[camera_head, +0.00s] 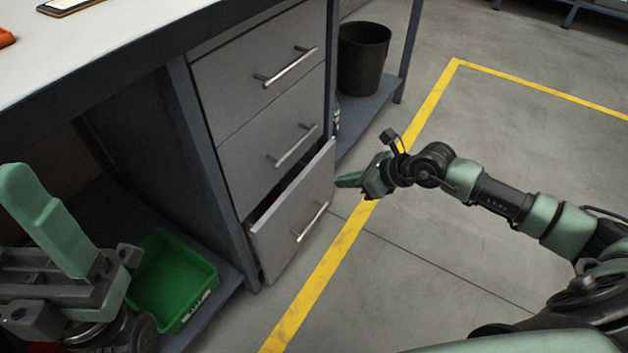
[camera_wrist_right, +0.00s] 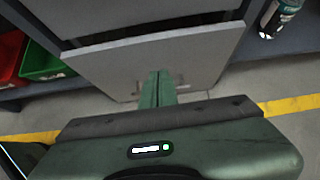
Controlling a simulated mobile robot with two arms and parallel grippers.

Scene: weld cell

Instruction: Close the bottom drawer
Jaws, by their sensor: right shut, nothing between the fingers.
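The bottom drawer (camera_head: 292,220) of the grey cabinet is partly open, its front standing out from the cabinet with a dark gap along the top. Its bar handle (camera_head: 312,222) is on the front. In the right wrist view the drawer front (camera_wrist_right: 100,70) is straight ahead. My right gripper (camera_head: 340,182) is shut and empty, close to the drawer front's right side; I cannot tell whether it touches. Its fingers also show in the right wrist view (camera_wrist_right: 158,80), in front of the drawer face. My left gripper (camera_head: 45,220) is at the left edge, its finger opening unclear.
The middle drawer (camera_head: 260,155) and top drawer (camera_head: 250,75) are shut. A green bin (camera_head: 172,280) sits on the low shelf left of the drawers. A black bucket (camera_head: 363,58) stands on the shelf behind. The floor right of the yellow line (camera_head: 330,262) is clear.

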